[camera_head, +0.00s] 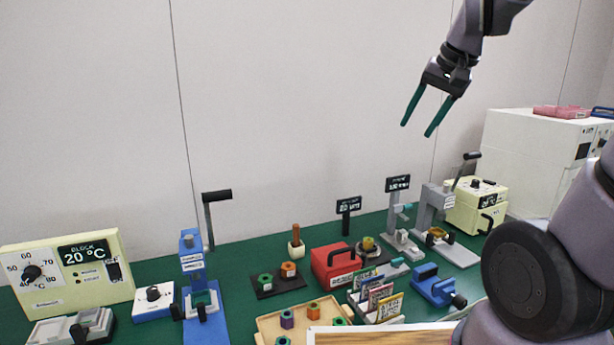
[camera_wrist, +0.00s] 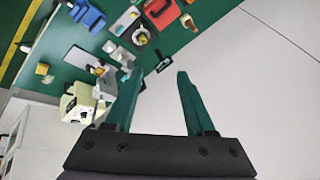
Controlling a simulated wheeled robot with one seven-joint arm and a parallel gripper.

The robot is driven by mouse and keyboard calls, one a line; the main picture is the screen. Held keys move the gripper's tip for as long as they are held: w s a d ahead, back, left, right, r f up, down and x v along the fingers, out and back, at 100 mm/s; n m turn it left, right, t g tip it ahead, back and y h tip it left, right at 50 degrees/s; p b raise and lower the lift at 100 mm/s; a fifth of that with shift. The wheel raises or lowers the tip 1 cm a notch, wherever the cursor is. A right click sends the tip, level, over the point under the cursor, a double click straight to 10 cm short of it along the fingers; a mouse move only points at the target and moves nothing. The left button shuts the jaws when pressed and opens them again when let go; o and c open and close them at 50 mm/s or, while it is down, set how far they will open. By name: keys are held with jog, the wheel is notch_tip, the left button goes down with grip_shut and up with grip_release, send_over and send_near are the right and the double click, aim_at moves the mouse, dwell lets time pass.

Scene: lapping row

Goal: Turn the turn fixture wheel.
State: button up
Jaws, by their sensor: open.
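My gripper (camera_head: 416,129) is open and empty, high in front of the wall at the upper right of the head view. Its two green fingers also show in the wrist view (camera_wrist: 157,78), spread apart. No label in view can be read as the turn fixture. A similar round piece shows in the wrist view (camera_wrist: 141,37). My gripper is well above the bench and touches nothing.
The green bench holds a red box (camera_head: 335,264), a blue vise (camera_head: 434,287), a grey lever press (camera_head: 437,212), a blue lever press (camera_head: 194,265), a gauge stand (camera_head: 395,215) and a pale yellow box (camera_head: 470,207). A white cabinet (camera_head: 530,150) stands at right. Air around my gripper is clear.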

jog(key=s+d+r+t, duration=0.1)
jog(key=s+r, duration=0.1)
jog(key=s, duration=0.7)
jog(key=shift+r+t, duration=0.3)
jog(key=shift+r, duration=0.05)
jog(key=shift+s, duration=0.2)
jog(key=c, duration=0.6)
jog(key=shift+w+f, duration=0.15)
grip_shut()
jog(key=w+f+m+g+y, duration=0.5)
jog(key=w+f+m, duration=0.4)
jog(key=w+f, duration=0.85)
jog(key=m+t, duration=0.2)
jog(key=m, duration=0.7)
send_near(376, 256)
jog(key=shift+y, duration=0.4)
jog(key=s+a+f, duration=0.3)
jog(key=shift+s+a+f, duration=0.2)
jog(key=shift+f, duration=0.1)
jog(key=shift+w+a+f, duration=0.1)
jog(key=shift+w+a, duration=0.15)
jog(key=shift+a, duration=0.35)
jog(key=shift+w+a, duration=0.25)
jog(key=shift+a, duration=0.35)
jog(key=shift+w+a, duration=0.35)
jog(key=shift+a, duration=0.45)
